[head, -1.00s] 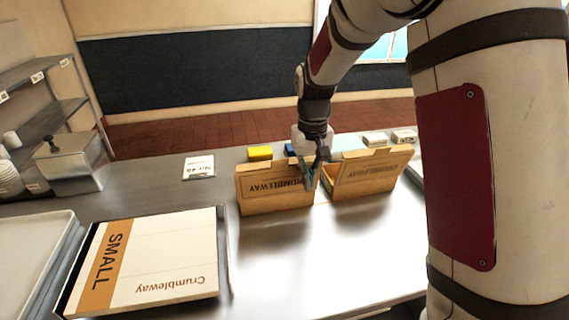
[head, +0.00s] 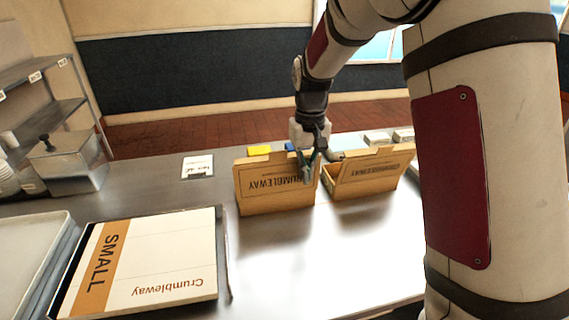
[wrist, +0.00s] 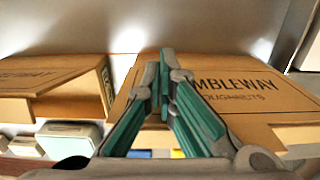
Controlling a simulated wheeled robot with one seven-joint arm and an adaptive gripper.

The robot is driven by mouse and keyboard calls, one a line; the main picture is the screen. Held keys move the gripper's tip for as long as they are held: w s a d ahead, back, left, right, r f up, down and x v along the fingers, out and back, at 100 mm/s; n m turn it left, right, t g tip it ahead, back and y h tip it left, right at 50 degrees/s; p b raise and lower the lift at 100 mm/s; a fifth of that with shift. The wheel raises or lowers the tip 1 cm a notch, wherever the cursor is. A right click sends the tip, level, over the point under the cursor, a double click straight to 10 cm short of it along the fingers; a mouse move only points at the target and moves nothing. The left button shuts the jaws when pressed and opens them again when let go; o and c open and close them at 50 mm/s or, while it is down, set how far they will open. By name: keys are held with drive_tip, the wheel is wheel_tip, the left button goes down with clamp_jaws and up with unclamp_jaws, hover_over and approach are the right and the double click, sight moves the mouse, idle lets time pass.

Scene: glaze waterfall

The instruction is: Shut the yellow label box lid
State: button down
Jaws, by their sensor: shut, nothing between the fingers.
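Two tan Crumbleway boxes stand side by side on the steel table in the head view. The left box (head: 275,200) has a small yellow piece (head: 258,150) just behind it. Its printed lid is raised and slanted. The right box (head: 365,185) also has its lid raised, with a gap showing beneath it. My gripper (head: 308,182) is shut and empty at the right side of the left box's lid. In the wrist view the closed fingertips (wrist: 165,58) lie over that lid (wrist: 235,90); contact is unclear. The yellow piece shows beyond them (wrist: 178,154).
A blue piece (head: 288,146) sits behind the boxes. A white card (head: 198,166) lies to the left. A large flat SMALL box (head: 150,262) lies at front left, with a metal container (head: 68,165) behind. The table in front of the boxes is clear.

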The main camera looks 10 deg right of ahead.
drive_tip(key=w+b, duration=0.3)
drive_tip(key=w, duration=0.3)
idle(0.9)
drive_tip(key=shift+w, duration=0.1)
idle(0.5)
drive_tip(key=shift+r+p, duration=0.95)
drive_tip(key=shift+r, duration=2.05)
drive_tip(key=s+r+t, duration=0.1)
drive_tip(key=s+r, duration=0.4)
drive_tip(key=s, duration=0.3)
drive_tip(key=s+r+t, duration=0.1)
drive_tip(key=s+r, duration=0.4)
drive_tip(key=s, duration=0.3)
drive_tip(key=s+f+t, duration=0.1)
drive_tip(key=s+f, duration=0.1)
drive_tip(key=s, duration=0.7)
drive_tip(key=s+f+t, duration=0.2)
drive_tip(key=s, duration=0.7)
drive_tip(key=shift+s+d, duration=0.15)
drive_tip(key=shift+s, duration=0.1)
